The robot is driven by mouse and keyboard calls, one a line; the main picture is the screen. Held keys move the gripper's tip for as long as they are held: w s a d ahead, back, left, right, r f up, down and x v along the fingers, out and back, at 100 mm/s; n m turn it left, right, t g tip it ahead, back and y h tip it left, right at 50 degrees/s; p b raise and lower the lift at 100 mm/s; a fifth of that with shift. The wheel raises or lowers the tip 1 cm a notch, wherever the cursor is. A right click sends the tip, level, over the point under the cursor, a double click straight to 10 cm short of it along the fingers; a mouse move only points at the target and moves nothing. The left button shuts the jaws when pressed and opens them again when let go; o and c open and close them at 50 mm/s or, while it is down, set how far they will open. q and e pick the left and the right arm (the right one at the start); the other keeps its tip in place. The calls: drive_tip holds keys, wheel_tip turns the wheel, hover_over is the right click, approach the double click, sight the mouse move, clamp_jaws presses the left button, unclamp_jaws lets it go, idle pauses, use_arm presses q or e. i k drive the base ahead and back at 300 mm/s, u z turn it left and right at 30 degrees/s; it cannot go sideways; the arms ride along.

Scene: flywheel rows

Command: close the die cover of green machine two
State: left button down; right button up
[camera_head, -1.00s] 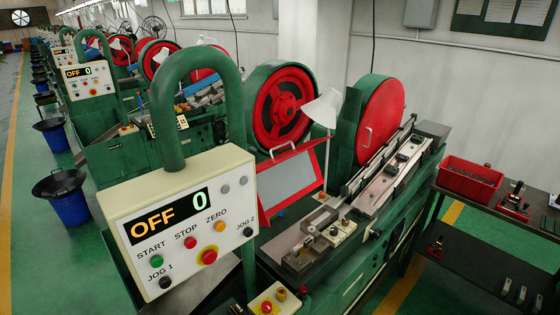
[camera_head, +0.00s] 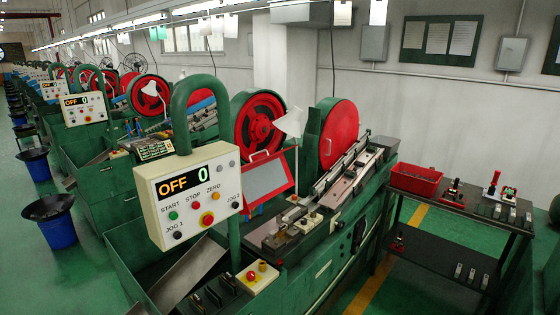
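The nearest green machine (camera_head: 325,265) fills the middle of the head view. Its control box (camera_head: 187,192) reads OFF and 0; I see no machine number on it. A red-framed cover with a grey pane (camera_head: 267,181) and a small handle on its top edge stands raised and tilted, in front of the red flywheel (camera_head: 258,128). It looks open. The long die bed (camera_head: 340,185) to its right is exposed. Neither of my grippers is in view.
A dark bench (camera_head: 455,211) with a red bin (camera_head: 416,179) and small tools stands on the right. Blue tubs with black basins (camera_head: 60,208) stand on the left floor. More green machines recede at the back left. A small box with a red button (camera_head: 256,277) sits in front.

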sight(264, 178)
drive_tip(key=z, duration=0.6)
drive_tip(key=i, duration=1.35)
drive_tip(key=u, duration=0.2)
